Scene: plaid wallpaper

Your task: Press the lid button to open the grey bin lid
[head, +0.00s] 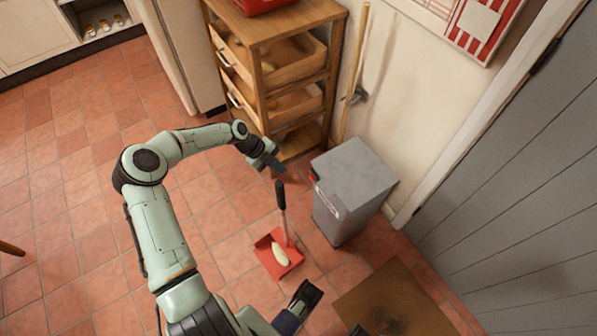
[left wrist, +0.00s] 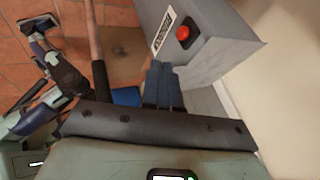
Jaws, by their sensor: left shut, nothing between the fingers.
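The grey bin (head: 345,215) stands on the tiled floor against the wall, right of the wooden shelf unit. Its flat grey lid (head: 355,168) lies down on the body, shut. A round red lid button (left wrist: 183,33) shows on the bin in the left wrist view, beside a white label. My left gripper (head: 280,168) is just left of the bin in the head view, apart from it. Its blue fingers (left wrist: 163,82) are together and empty, below the button in the wrist picture. My right gripper (head: 307,296) is low in the head view; its fingers are unclear.
A red dustpan (head: 267,258) with a dark upright handle and a pale item in it is on the floor left of the bin. A wooden shelf unit (head: 285,22) and a leaning broomstick (head: 355,70) stand behind. A brown mat (head: 365,297) lies in front.

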